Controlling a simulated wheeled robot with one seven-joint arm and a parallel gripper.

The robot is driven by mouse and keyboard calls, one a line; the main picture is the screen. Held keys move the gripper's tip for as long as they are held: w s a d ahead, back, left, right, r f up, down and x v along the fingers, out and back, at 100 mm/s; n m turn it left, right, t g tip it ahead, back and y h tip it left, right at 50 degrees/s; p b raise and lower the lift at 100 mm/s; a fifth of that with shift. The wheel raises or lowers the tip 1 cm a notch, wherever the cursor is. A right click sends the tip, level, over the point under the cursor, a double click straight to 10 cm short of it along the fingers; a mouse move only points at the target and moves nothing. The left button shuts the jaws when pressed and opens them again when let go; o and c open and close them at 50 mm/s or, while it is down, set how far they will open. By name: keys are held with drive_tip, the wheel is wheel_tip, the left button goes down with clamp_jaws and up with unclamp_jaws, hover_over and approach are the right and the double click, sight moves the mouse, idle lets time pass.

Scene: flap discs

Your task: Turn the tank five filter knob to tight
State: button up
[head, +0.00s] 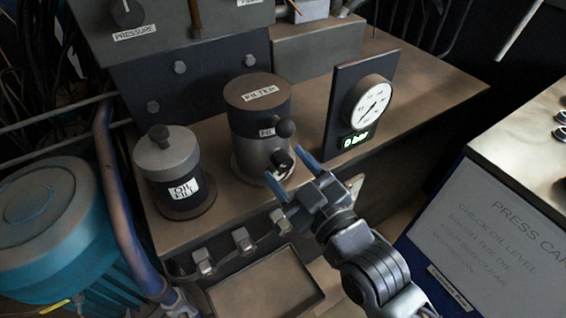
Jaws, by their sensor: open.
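A cylindrical filter housing (258,120) with a dark brown cap labelled FILTER stands on the bench near the middle of the head view. On its lower front is a small dark knob (283,160) with a pale scale beside it; the marks are too small to read. My gripper (288,169) is open, with blue fingertips pointing at the housing. In the picture, the fingertips lie on either side of the knob; I cannot tell whether they touch it. No tank five label is readable.
A grey-lidded canister labelled OIL (180,188) stands to the left. A round gauge (372,103) on a dark panel stands to the right. Small fittings (243,240) line the bench's front edge. A press card (490,240) is at lower right.

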drive_tip(key=shift+x, duration=0.9)
drive_tip(key=c, duration=1)
